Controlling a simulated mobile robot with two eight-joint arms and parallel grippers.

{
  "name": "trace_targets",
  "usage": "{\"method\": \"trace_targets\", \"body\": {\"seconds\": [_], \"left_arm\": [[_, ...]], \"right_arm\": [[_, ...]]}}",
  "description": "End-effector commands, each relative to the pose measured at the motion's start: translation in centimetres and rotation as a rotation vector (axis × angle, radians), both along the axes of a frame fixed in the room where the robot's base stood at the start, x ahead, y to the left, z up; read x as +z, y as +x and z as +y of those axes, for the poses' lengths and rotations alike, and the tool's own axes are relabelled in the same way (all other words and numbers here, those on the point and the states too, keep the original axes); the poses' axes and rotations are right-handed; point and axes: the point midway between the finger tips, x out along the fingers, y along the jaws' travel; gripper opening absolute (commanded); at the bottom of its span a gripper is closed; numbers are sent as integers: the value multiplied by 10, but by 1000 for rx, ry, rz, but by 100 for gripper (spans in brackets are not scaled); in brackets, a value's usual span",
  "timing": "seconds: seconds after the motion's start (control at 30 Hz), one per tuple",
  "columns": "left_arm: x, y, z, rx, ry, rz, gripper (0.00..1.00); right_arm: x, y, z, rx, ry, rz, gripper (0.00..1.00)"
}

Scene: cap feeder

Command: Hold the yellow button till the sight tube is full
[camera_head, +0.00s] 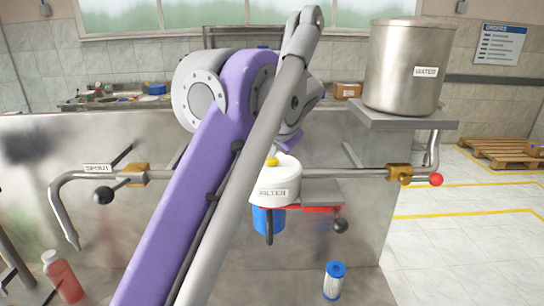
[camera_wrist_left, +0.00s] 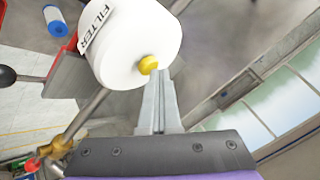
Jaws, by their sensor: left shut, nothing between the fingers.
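The yellow button (camera_head: 272,160) sits on top of the white filter housing (camera_head: 275,181), which is labelled FILTER. In the left wrist view the button (camera_wrist_left: 148,65) is right at the tips of my left gripper (camera_wrist_left: 157,73). The gripper is shut and empty, with its fingertips overlapping the button's edge; I cannot tell whether they press it. In the head view my arm hides most of this gripper. A blue bowl (camera_head: 268,220) hangs under the filter housing. I cannot pick out a sight tube. My right gripper is not in view.
A steel WATER tank (camera_head: 408,68) stands on a shelf at the right. A pipe runs to a curved SPOUT (camera_head: 65,205) at the left, with lever valves.

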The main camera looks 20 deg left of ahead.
Motion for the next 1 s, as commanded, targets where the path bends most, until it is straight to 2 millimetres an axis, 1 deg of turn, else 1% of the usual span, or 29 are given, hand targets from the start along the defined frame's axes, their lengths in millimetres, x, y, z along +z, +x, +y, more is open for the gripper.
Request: {"method": "trace_targets", "body": {"seconds": [0.77,1.0], "left_arm": [[0,0,0,0,0,0,0],[7,0,0,1,-1,0,0]], "right_arm": [[0,0,0,0,0,0,75],[8,3,0,0,0,-6,75]]}}
